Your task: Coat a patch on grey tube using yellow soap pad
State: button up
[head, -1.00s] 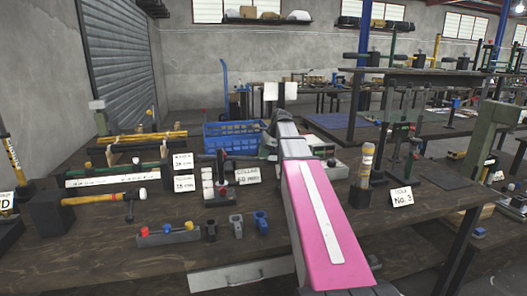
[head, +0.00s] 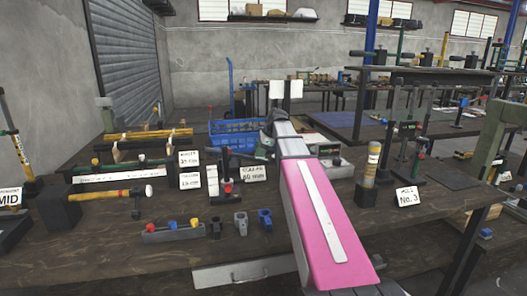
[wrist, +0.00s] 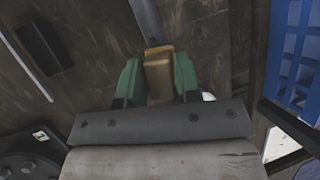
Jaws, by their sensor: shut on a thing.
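The yellow soap pad (wrist: 158,76) is a small tan-yellow block. It sits between the green fingers of my gripper (wrist: 158,84) in the wrist view, and the gripper is shut on it. A grey tube (wrist: 148,20) runs from the top edge of the wrist view down to the pad's far end. I cannot tell whether pad and tube touch. In the head view my gripper (head: 265,148) is small and partly hidden by my pink and white arm, over the back of the bench. The pad and the tube cannot be made out there.
A blue crate (head: 222,128) stands beyond my gripper and shows at the right of the wrist view (wrist: 294,65).

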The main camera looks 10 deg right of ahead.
jog(key=shift+d, duration=2)
jog(key=shift+s+r, duration=0.2)
jog(key=shift+r, duration=0.75)
jog(key=shift+s+r, duration=0.25)
jog(key=shift+r, duration=0.75)
jog(key=shift+s+r, duration=0.2)
jog(key=shift+r, duration=0.75)
jog(key=shift+r, duration=0.1)
jog(key=r, duration=0.2)
jog(key=shift+s+r, duration=0.35)
